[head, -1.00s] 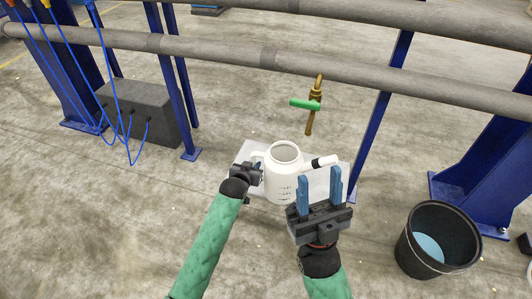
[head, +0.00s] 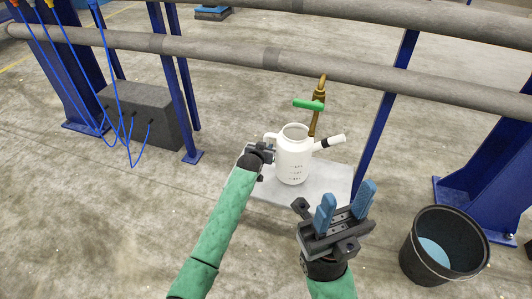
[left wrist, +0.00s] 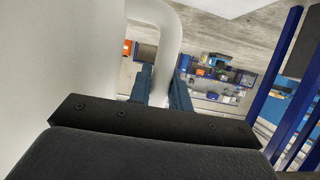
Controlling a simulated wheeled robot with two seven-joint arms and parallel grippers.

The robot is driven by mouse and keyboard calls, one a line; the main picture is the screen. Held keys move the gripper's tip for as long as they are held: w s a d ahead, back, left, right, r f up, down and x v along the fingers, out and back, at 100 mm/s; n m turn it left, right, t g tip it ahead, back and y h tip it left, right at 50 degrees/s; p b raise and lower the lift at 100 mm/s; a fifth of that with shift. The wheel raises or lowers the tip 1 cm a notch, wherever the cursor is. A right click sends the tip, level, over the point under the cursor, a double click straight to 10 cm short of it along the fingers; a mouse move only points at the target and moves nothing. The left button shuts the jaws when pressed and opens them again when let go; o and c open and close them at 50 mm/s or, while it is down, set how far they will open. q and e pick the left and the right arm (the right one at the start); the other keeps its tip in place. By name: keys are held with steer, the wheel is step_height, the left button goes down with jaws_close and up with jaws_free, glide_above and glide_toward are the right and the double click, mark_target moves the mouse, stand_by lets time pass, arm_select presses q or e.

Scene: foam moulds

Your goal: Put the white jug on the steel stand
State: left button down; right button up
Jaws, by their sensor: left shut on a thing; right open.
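The white jug (head: 292,162) has dark marks on its front, a handle on its left and a short spout with a black band on its right. My left gripper (head: 268,151) is shut on the jug's handle. In the left wrist view, its two fingers (left wrist: 161,90) close around the lower part of the handle loop beside the white jug wall (left wrist: 60,60). The jug is upright, in front of the pale flat top of the steel stand (head: 328,186); I cannot tell whether it touches it. My right gripper (head: 346,200) is open and empty, nearer the camera.
A brass tap with a green lever (head: 309,105) hangs from the grey pipe (head: 345,72), close behind the jug. A blue post (head: 384,125) stands to the right. A black bucket (head: 447,243) is at the lower right; a grey box (head: 147,112) is at the left.

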arm_select(q)
step_height(320, 180, down, 2)
steer(key=shift+f, duration=0.2)
steer(key=c, duration=1.3)
jaws_free()
steer(key=shift+f, duration=0.1)
